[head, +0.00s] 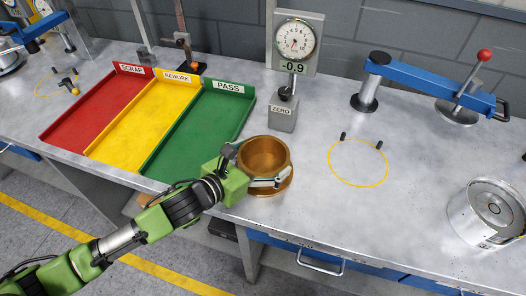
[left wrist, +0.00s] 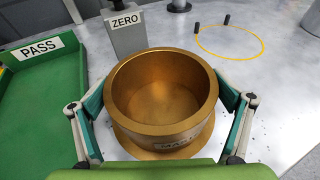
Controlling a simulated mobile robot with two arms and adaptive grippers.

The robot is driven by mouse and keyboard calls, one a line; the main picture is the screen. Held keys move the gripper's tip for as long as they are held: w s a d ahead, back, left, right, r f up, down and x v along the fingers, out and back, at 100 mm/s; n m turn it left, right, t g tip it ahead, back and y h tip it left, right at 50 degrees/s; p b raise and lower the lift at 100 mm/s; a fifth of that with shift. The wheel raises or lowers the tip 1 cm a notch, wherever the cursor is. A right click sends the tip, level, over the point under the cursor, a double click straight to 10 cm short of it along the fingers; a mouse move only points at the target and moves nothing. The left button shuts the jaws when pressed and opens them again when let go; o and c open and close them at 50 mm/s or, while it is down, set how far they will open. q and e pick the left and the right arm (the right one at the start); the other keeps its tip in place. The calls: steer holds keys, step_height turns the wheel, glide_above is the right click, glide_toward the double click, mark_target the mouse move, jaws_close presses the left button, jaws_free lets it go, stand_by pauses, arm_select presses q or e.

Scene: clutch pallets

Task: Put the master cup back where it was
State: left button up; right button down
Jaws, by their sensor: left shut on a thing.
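The master cup (head: 263,153) is a bronze-coloured, open-topped cup with a wide flange at its foot. It is upright near the front of the bench, in front of the ZERO block (head: 283,113). In the left wrist view the cup (left wrist: 165,125) carries a partly hidden label starting "MA". My left gripper (head: 259,168) is shut on it, with one finger on each side of its wall. I cannot tell whether the flange touches the bench. A yellow ring outline (head: 358,184) with two dark pegs lies empty to the right. My right gripper is not in view.
Red SCRAP (head: 88,112), yellow REWORK (head: 130,125) and green PASS (head: 190,145) trays lie empty on the left. A dial gauge (head: 297,42) reading -0.9 stands behind. A blue clamp arm (head: 430,82) and a metal cylinder (head: 490,213) are on the right.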

arm_select(q)
steer(key=shift+d+r, duration=0.1)
steer(key=shift+r, duration=0.15)
steer(key=o, duration=1.8)
steer(key=shift+f, duration=0.35)
steer(key=shift+s+r, duration=0.1)
steer(key=shift+r, duration=0.15)
steer(key=shift+s+a, duration=0.2)
steer(key=shift+a, duration=0.15)
steer(key=b+v, duration=0.2)
steer(key=v, duration=0.8)
steer(key=shift+s, duration=0.15)
steer(key=shift+s+a+r, duration=0.3)
steer(key=shift+s, duration=0.1)
